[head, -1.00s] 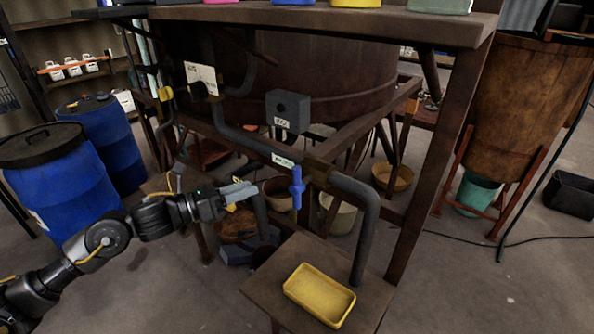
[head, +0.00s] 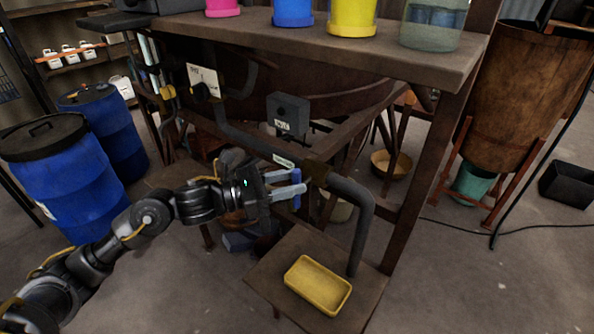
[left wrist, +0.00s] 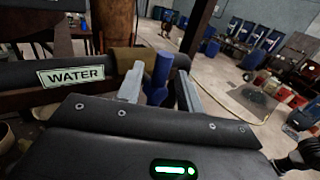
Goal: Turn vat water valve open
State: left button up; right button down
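The blue water valve handle (head: 297,177) sits on the dark grey pipe below the vat. It also shows in the left wrist view (left wrist: 159,72), upright just right of a label reading WATER (left wrist: 71,76). My left gripper (head: 287,184) has reached the handle from the left. Its fingers stand on either side of the handle, with narrow gaps showing in the wrist view, so it looks open around the handle. The fingers hide part of the handle in the head view. My right gripper is not in view.
The pipe bends down (head: 360,230) just right of the valve to a small table with a yellow tray (head: 317,286). A grey box (head: 288,114) hangs above. A shelf (head: 400,58) with colored containers overhangs. Blue barrels (head: 62,180) stand at left. The front floor is clear.

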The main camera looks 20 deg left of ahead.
pick_arm(q)
jog(key=shift+x, duration=0.95)
